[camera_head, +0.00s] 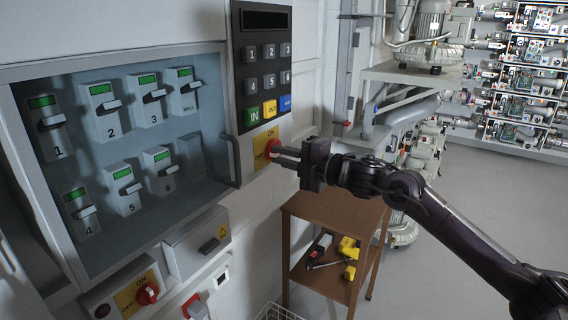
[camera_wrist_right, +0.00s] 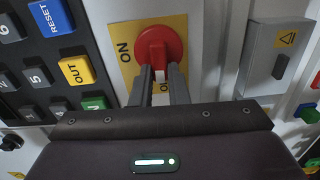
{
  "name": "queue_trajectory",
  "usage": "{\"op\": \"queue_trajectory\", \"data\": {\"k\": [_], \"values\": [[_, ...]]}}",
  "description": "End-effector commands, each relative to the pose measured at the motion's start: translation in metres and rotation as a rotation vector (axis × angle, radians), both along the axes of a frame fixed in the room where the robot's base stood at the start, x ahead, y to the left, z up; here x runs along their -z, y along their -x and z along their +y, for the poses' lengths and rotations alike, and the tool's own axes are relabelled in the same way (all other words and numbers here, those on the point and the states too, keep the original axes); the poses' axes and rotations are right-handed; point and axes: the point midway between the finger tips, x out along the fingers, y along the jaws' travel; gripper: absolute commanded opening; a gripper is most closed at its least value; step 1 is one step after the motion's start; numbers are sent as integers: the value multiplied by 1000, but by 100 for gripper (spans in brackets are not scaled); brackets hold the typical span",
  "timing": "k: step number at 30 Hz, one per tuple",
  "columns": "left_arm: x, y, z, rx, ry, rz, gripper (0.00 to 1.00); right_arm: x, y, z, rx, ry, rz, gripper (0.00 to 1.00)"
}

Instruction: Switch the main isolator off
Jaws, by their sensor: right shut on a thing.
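A red rotary knob (camera_head: 271,147) sits on a yellow plate (camera_head: 261,158) marked ON, below the keypad on the wall. In the right wrist view the knob (camera_wrist_right: 158,47) shows large, with the yellow plate (camera_wrist_right: 123,47) behind it. My right gripper (camera_head: 276,154) is at this knob, its two fingers closed on the knob's grip; the exact contact is partly hidden. A second red knob (camera_head: 147,293) sits on another yellow ON/OFF plate (camera_head: 128,300) at the lower left, apart from the gripper. I cannot read which is the main isolator. My left gripper is not in view.
A keypad (camera_head: 267,66) is above the knob. A glazed cabinet (camera_head: 150,222) with several numbered switches is to the left, its handle (camera_head: 235,160) close to my gripper. A brown table (camera_head: 335,212) with a drill (camera_head: 348,250) stands below. The floor at right is clear.

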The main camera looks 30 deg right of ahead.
Motion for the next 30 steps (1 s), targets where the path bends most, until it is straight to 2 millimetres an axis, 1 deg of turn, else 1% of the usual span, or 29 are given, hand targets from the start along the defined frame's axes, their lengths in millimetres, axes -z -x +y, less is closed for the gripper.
{"op": "queue_trajectory", "data": {"k": [1, 5, 19, 20, 24, 25, 30], "values": [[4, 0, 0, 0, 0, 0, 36, 3, 0, 0, -1, 13, -5, 0], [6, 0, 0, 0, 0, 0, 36, 3, 0, 0, -1, 35, -17, 0], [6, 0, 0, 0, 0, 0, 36, 3, 0, 1, -2, 47, -22, 0], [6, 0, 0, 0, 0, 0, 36, 3, 0, 1, -2, 47, -22, 16], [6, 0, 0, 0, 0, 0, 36, 2, 0, 1, -1, 47, -23, 34], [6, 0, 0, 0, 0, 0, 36, 2, 0, 0, -1, 46, -24, 36], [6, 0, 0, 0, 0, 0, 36, 2, 0, 0, -1, 45, -24, 36]]}}
